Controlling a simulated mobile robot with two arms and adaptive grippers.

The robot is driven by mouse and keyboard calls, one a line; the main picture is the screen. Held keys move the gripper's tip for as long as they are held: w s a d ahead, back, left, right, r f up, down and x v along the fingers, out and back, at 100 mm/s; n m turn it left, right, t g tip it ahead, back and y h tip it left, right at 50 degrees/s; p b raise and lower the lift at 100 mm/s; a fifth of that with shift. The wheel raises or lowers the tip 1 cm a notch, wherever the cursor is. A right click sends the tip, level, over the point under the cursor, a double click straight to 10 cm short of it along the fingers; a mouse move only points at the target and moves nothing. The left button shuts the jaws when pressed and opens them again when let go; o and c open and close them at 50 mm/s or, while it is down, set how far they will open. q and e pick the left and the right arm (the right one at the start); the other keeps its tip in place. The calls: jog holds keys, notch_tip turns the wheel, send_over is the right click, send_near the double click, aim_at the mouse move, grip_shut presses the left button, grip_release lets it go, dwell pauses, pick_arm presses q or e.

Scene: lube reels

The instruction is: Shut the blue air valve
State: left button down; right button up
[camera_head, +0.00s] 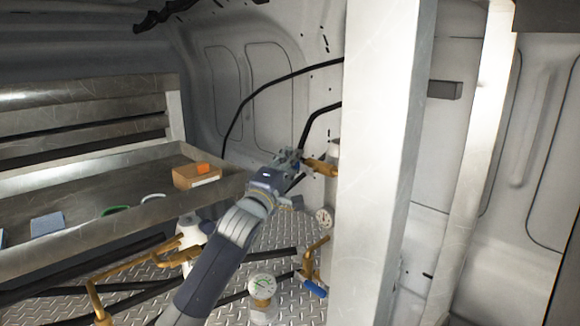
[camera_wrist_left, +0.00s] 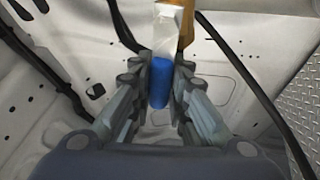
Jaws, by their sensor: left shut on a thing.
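My left gripper (camera_head: 292,158) reaches up to a brass valve fitting (camera_head: 322,167) beside the white post. In the left wrist view, its fingers (camera_wrist_left: 159,75) are shut on the blue valve handle (camera_wrist_left: 160,84), which lies lengthwise between them. A pale metal lever (camera_wrist_left: 164,30) runs from the blue grip toward the brass body (camera_wrist_left: 187,25). In the head view the gripper hides the held handle. A second blue handle (camera_head: 314,288) hangs on a brass fitting (camera_head: 314,255) lower down, apart from the gripper. My right gripper is not in view.
A tall white post (camera_head: 382,160) stands close right of the gripper. Gauges (camera_head: 263,287) (camera_head: 324,218) and brass pipes (camera_head: 98,300) are below. A metal shelf (camera_head: 80,195) at left carries an open cardboard box (camera_head: 196,177). Black hoses (camera_head: 262,87) run along the back wall.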

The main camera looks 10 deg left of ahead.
pick_arm(q)
jog(key=shift+r+m+h, duration=0.35)
jog(key=shift+m+h, duration=0.15)
jog(key=shift+m, duration=0.6)
jog(key=m, duration=0.1)
jog(key=r+m+h, duration=0.1)
jog(key=m, duration=0.1)
jog(key=shift+s+d+r+m+t+h, duration=0.2)
jog(key=shift+d+r+m+t+h, duration=0.1)
jog(key=shift+t, duration=0.1)
jog(key=m+h, duration=0.1)
jog(key=m, duration=0.1)
jog(key=r+m+h, duration=0.1)
jog(key=d+m+h, duration=0.1)
jog(key=m, duration=0.1)
jog(key=shift+s+r+m+g, duration=0.25)
jog(key=shift+s+m+g, duration=0.05)
jog(key=shift+s, duration=0.05)
jog(key=shift+s+d+r+m+g+h+p, duration=0.3)
jog(key=shift+d+m+g+h+p, duration=0.55)
jog(key=shift+m, duration=1.1)
jog(key=shift+s+d+r+m+g+h+p, duration=0.1)
jog(key=shift+s+d+m+g+h+p, duration=0.2)
jog(key=shift+s+m+g+h+p, duration=1.1)
jog(key=shift+w+d+r+m+g+h+b, duration=0.1)
jog(key=shift+w+d+r+m+h+b, duration=0.35)
jog(key=shift+m, duration=2.1)
jog(key=shift+w+d+f, duration=0.1)
jog(key=shift+d+f, duration=0.1)
jog(key=shift+f, duration=0.15)
